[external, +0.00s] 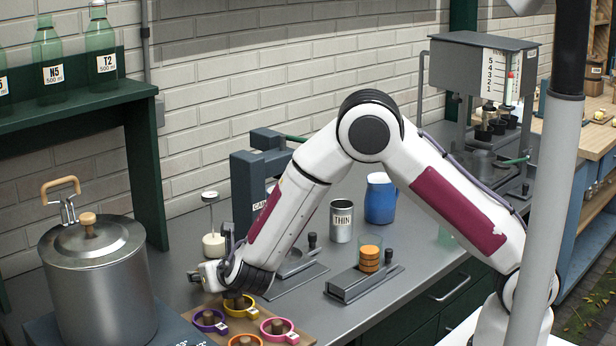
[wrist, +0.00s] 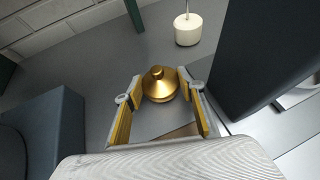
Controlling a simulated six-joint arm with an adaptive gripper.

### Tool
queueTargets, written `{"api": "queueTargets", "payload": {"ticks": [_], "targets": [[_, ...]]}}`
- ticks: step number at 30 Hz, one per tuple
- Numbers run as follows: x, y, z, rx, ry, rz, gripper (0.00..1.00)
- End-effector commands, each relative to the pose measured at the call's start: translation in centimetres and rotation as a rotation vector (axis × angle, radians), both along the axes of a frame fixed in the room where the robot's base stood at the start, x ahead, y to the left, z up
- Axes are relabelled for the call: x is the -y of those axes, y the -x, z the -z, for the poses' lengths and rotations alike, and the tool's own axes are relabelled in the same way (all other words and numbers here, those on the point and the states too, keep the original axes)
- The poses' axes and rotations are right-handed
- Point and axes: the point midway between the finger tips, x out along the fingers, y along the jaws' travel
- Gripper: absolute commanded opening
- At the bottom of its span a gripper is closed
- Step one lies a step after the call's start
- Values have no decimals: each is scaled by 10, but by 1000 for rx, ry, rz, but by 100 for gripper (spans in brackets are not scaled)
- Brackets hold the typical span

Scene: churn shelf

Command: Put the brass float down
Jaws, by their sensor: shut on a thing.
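The brass float (wrist: 160,86), a shiny gold rounded body with a small knob, sits between the two fingertips of my gripper in the wrist view. My gripper (wrist: 160,82) is shut on it, with a yellow-padded finger on each side. In the external view my gripper (external: 205,272) is low over the left part of the grey counter (external: 185,255), behind the coloured rings. The float cannot be made out there. Whether it touches the counter is hard to tell.
A white float with a stem (external: 213,243) stands close behind my gripper; it also shows in the wrist view (wrist: 188,30). Several coloured rings (external: 279,331) lie on a board in front. A large steel pot (external: 98,285) is left. A dark machine (external: 243,195) stands right.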

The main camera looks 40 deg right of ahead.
Motion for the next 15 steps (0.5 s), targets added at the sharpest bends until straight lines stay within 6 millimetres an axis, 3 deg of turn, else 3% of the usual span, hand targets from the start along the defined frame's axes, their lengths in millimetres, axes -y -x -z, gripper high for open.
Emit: {"api": "queueTargets", "payload": {"ticks": [15], "targets": [[0, 0, 9, 0, 1, 0, 23]]}}
